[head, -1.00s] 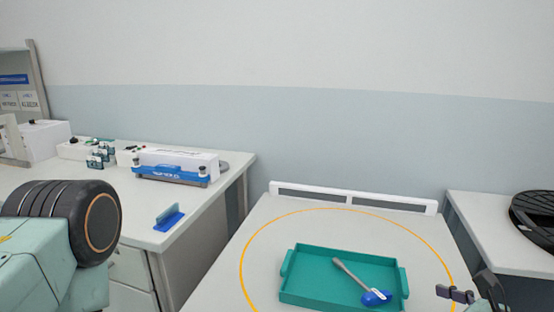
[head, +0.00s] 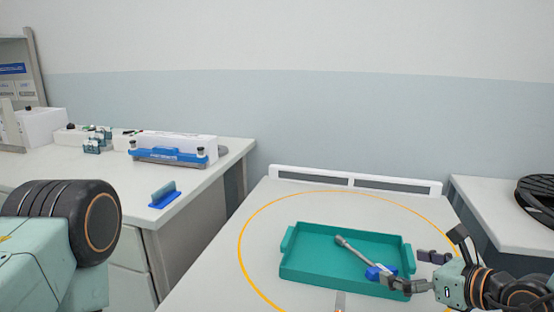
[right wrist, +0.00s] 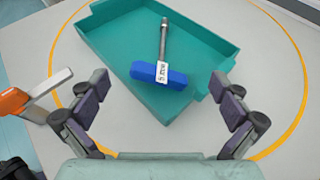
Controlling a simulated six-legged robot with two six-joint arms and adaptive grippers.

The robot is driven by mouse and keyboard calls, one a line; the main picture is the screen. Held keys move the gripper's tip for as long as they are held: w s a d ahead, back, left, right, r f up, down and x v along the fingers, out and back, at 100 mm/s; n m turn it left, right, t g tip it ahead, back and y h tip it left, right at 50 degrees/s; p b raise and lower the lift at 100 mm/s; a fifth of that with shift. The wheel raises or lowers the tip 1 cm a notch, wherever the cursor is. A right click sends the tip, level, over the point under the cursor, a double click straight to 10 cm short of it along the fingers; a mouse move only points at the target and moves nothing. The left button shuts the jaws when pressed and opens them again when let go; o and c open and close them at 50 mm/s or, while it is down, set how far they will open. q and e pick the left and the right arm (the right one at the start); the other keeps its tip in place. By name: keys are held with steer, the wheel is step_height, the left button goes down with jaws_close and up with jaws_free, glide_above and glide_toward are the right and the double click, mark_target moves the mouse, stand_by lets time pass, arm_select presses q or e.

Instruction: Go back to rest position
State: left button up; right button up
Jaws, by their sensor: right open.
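My right gripper (head: 421,272) is at the right side of the head view, by the right end of a teal tray (head: 310,268). In the right wrist view my right gripper (right wrist: 160,112) is open, with nothing between its fingers. A tool with a grey shaft and a blue end (head: 352,249) lies in the tray. In the right wrist view the tool's blue block with a white label (right wrist: 158,75) lies ahead of the fingers, apart from them. My left gripper is not in view; only part of my left arm shows at the left.
The tray stands on a white table (head: 215,285) inside an orange ring. A bench (head: 220,165) at the left carries a blue and white device (head: 172,148) and a small blue stand (head: 164,195). A black reel (head: 536,200) lies on the right bench. An orange-handled object (right wrist: 15,100) shows in the right wrist view.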

steer(key=shift+f+b+x, duration=0.2)
steer(key=shift+b+x, duration=0.95)
steer(key=shift+x, duration=1.1)
steer(key=shift+s+f+b, duration=0.1)
steer(key=shift+f+b, duration=0.25)
step_height(320, 180, up, 11)
steer(key=p, duration=0.4)
steer(key=shift+p, duration=0.35)
steer(key=shift+s+f, duration=0.1)
steer(key=shift+f, duration=0.1)
